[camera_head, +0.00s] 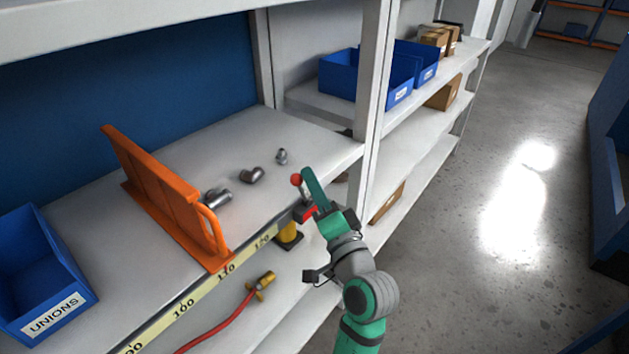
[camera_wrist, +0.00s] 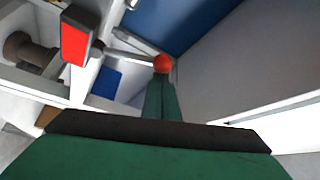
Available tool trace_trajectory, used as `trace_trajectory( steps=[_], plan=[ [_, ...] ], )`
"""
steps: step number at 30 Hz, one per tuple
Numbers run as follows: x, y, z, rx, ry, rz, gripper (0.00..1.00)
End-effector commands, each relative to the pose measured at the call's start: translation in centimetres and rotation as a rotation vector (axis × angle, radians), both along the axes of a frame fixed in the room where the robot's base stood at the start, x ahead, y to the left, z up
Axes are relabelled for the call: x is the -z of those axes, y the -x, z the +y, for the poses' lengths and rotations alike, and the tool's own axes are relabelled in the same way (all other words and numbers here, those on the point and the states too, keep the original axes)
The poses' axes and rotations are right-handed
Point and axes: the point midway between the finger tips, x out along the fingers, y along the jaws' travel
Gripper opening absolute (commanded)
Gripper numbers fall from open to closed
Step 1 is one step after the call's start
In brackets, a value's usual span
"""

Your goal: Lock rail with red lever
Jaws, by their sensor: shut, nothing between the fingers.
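The lever's red ball knob (camera_head: 297,180) stands above the shelf's front edge, near the right end of the numbered rail strip (camera_head: 186,304). A red block (camera_head: 308,212) sits at the lever's foot. In the wrist view the knob (camera_wrist: 162,63) tops a thin grey rod, and the red block (camera_wrist: 75,34) is at upper left. My green gripper (camera_head: 309,176) is shut and empty, its fingertips right beside the knob. In the wrist view my fingers (camera_wrist: 161,84) end just under the knob; I cannot tell whether they touch it.
An orange divider (camera_head: 160,185) with a handle stands across the shelf, left of the lever. Several grey pipe fittings (camera_head: 252,175) lie between them. A blue UNIONS bin (camera_head: 45,275) is at left. A shelf post (camera_head: 371,80) rises behind my gripper. A red hose (camera_head: 225,325) lies below.

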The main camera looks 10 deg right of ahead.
Motion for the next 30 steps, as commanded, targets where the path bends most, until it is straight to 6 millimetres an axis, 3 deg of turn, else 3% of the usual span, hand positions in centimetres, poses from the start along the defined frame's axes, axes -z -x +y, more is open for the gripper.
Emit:
trace_trajectory(
  steps=[11,22,30],
  plan=[
    [0.0,-0.1,0.4,-0.012,0.001,0.004,0.00],
    [-2.2,-1.3,-2.6,-0.009,0.000,0.000,0.00],
    [-0.9,2.4,-3.5,-0.010,0.000,0.002,0.00]
  ],
)
